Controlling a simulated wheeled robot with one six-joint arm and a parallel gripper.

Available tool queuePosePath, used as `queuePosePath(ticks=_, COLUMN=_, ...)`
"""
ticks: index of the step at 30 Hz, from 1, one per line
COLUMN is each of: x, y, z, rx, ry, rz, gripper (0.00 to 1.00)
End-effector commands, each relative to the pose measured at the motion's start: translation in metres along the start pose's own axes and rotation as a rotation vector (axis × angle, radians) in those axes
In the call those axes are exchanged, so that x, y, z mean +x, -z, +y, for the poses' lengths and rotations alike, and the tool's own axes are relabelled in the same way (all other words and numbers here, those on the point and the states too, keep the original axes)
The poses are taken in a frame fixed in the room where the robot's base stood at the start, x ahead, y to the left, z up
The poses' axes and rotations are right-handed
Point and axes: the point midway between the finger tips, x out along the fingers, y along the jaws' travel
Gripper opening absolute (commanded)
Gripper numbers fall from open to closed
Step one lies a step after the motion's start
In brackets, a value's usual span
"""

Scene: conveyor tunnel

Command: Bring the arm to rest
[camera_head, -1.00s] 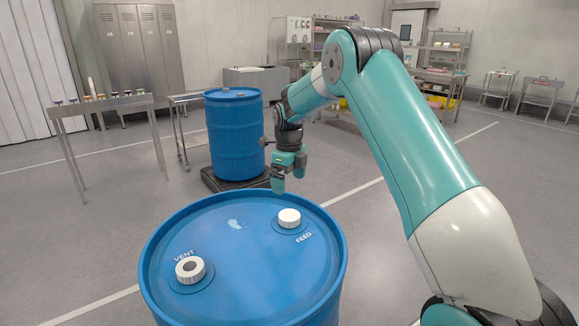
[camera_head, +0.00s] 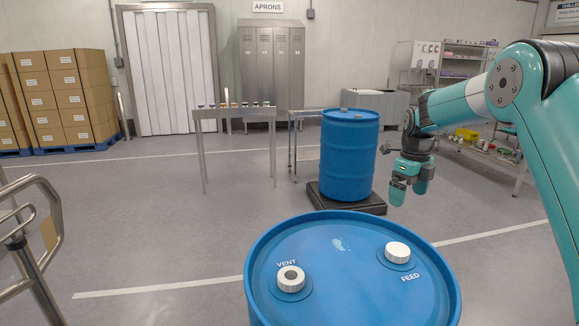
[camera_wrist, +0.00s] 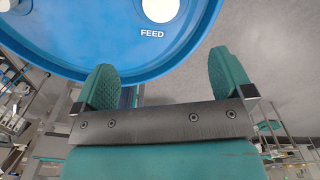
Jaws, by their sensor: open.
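My gripper (camera_head: 408,191) hangs above and behind the near blue drum, close to its FEED side, with nothing between its fingers. In the wrist view my gripper (camera_wrist: 165,82) shows two teal fingers spread apart. The near blue drum (camera_head: 352,300) has a white FEED cap (camera_head: 397,252) at right and a white VENT fitting (camera_head: 291,278) with a dark round centre at left. The drum rim (camera_wrist: 110,75) and the FEED cap (camera_wrist: 160,8) also show in the wrist view, beyond the fingers.
A second blue drum (camera_head: 349,155) stands on a dark low platform (camera_head: 345,203) behind. A narrow table (camera_head: 234,112) with small items stands at the back. Metal rails (camera_head: 30,240) are at left, and stacked cartons (camera_head: 62,100) at far left. Open floor lies between.

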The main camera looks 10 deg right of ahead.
Motion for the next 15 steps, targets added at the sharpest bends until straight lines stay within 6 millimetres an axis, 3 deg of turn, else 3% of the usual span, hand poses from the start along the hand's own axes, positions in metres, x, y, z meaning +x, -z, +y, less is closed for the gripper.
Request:
queuePosePath(ticks=5, x=-0.024, y=0.002, z=0.05, rx=-0.374, ry=-0.004, rz=-0.033, gripper=0.99)
queuePosePath(ticks=11, x=-0.057, y=0.032, z=0.158, rx=-1.203, ry=0.001, rz=-0.119, gripper=0.99)
queuePosePath(ticks=15, x=-0.07, y=0.071, z=0.232, rx=-1.797, ry=0.029, rz=-0.2, gripper=0.99)
